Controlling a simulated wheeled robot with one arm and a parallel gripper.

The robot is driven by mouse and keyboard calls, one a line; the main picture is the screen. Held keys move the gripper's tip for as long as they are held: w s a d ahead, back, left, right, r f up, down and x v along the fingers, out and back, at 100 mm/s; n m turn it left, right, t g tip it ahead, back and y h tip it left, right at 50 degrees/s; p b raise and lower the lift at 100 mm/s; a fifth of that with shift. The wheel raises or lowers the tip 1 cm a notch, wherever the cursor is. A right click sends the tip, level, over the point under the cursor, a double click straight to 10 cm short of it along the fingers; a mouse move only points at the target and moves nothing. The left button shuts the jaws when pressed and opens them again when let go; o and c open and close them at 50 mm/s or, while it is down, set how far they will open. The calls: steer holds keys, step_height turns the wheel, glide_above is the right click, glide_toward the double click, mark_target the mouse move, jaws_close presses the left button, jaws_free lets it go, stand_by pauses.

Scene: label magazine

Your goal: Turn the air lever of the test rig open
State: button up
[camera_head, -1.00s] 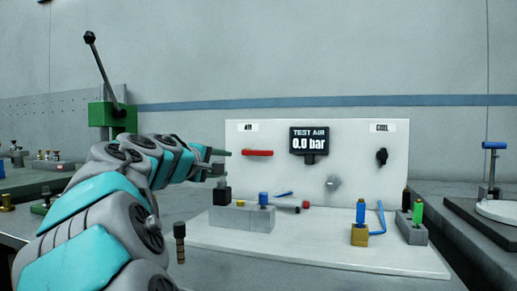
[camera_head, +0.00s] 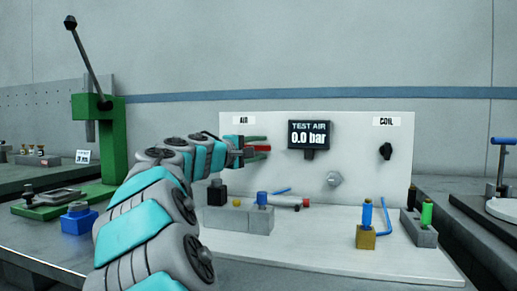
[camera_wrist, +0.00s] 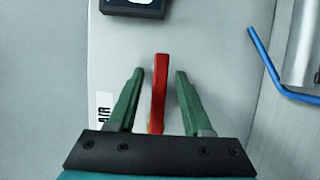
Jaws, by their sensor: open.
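The red air lever (camera_head: 261,148) is on the white panel of the test rig (camera_head: 350,160), under the AIR label (camera_head: 243,120). It lies horizontal in the head view. My gripper (camera_head: 256,145) is at the lever, with its green fingers above and below it. In the wrist view the red lever (camera_wrist: 159,90) stands between the two open fingers of my gripper (camera_wrist: 156,90), with a gap on each side. The lever's pivot end is partly hidden by the gripper. The display (camera_head: 309,135) reads TEST AIR 0.0 bar.
A black knob (camera_head: 386,151) sits under the COIL label (camera_head: 386,121). Below the lever stand a grey block (camera_head: 233,219) and a blue-topped part (camera_head: 262,199). A yellow block with a blue part (camera_head: 366,238) is to the right. A green press (camera_head: 110,140) stands left.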

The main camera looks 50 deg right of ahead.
jaws_close()
stand_by(0.4)
stand_by(1.0)
